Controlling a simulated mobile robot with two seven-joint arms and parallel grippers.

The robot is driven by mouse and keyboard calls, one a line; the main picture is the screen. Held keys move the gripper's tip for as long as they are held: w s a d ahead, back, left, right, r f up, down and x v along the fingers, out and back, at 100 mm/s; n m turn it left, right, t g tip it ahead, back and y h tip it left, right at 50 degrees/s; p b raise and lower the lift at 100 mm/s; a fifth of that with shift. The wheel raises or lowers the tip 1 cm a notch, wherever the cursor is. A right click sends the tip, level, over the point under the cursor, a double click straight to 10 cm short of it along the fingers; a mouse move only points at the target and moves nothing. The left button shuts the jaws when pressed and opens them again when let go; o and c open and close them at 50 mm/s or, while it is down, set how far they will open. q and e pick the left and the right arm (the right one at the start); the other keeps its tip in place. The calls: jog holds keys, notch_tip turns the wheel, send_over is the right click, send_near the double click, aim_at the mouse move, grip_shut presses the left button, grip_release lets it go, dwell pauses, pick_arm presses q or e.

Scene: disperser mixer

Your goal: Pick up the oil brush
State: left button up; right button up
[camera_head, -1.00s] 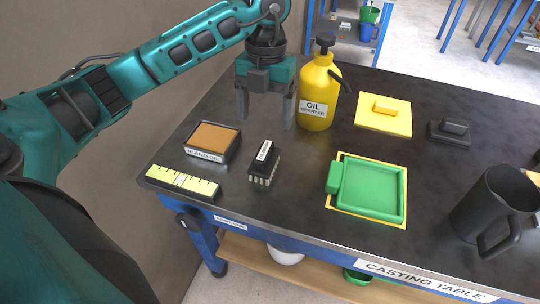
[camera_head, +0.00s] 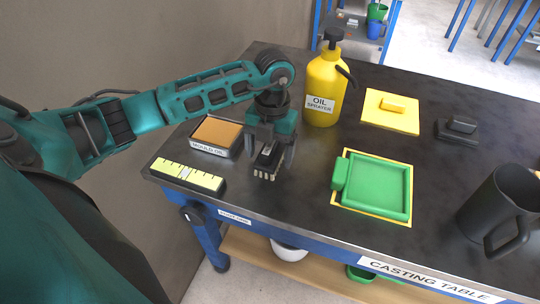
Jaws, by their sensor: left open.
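The oil brush (camera_head: 266,172) is a small dark block with pale bristles at its lower front edge and a label on top. It is on the dark casting table (camera_head: 300,212), right of the mould oil tray. My left gripper (camera_head: 273,160) is open and lowered over the brush, with one finger on each side of it. The gripper hides part of the brush's top. I cannot tell whether the fingers touch it. My right gripper is not in view.
A yellow oil sprayer (camera_head: 322,88) stands behind. A green mould (camera_head: 375,188), yellow lid (camera_head: 390,112), dark block (camera_head: 457,131) and dark jug (camera_head: 495,208) are to the right.

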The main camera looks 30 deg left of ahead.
pick_arm(q)
jog(key=shift+f, duration=0.15)
jog(key=shift+c, duration=0.3)
jog(key=c, duration=1.1)
notch_tip(320, 180, up, 20)
jog(key=p, duration=0.3)
jog(key=o, duration=0.6)
jog(key=c, duration=0.5)
